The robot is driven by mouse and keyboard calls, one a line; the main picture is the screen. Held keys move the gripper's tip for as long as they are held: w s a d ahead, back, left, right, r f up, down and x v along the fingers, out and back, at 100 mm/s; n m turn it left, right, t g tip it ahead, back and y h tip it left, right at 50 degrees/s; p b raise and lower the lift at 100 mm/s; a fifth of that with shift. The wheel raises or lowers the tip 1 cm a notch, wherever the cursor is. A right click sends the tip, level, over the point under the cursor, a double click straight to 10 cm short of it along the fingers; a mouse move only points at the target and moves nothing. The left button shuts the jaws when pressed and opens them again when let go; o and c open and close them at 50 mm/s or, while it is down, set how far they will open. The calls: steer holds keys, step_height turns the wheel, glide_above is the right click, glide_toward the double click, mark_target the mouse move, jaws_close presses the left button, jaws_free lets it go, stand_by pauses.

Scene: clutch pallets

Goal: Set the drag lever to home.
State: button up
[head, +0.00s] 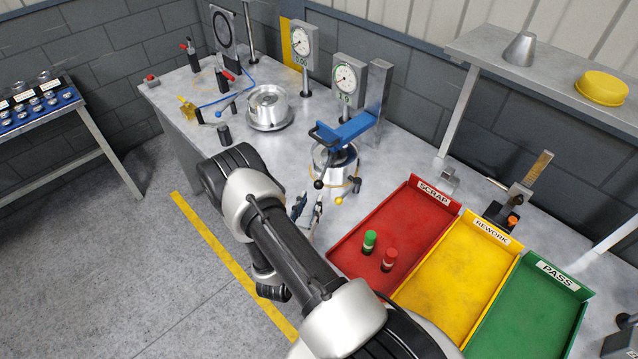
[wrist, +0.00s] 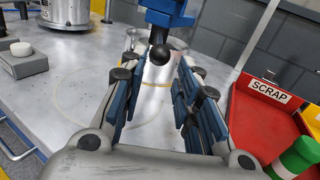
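The drag lever is not labelled, so I cannot tell for certain which handle it is. A round metal fixture (head: 333,166) under a blue arm (head: 347,130) carries a black-knobbed lever (head: 318,184) and yellow-knobbed handles (head: 339,200). My gripper (head: 309,207) is just in front of this fixture, low over the bench. In the wrist view its blue-padded fingers (wrist: 158,92) are spread open with nothing between the pads. A black ball knob (wrist: 160,54) shows ahead, between and beyond the fingertips, below the blue part (wrist: 166,14). No contact with it is visible.
A red SCRAP tray (head: 397,215) with a green-topped and a red-topped piece lies right of my gripper. Yellow REWORK (head: 460,270) and green PASS (head: 530,313) trays follow. Dial gauges (head: 346,78) stand behind. A metal drum fixture (head: 268,106) stands back left.

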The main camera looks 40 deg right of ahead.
mark_target(317, 188)
steer(key=x, duration=0.8)
steer(key=shift+w+d, duration=0.15)
steer(key=shift+d, duration=0.15)
steer(key=shift+c, duration=0.5)
jaws_close()
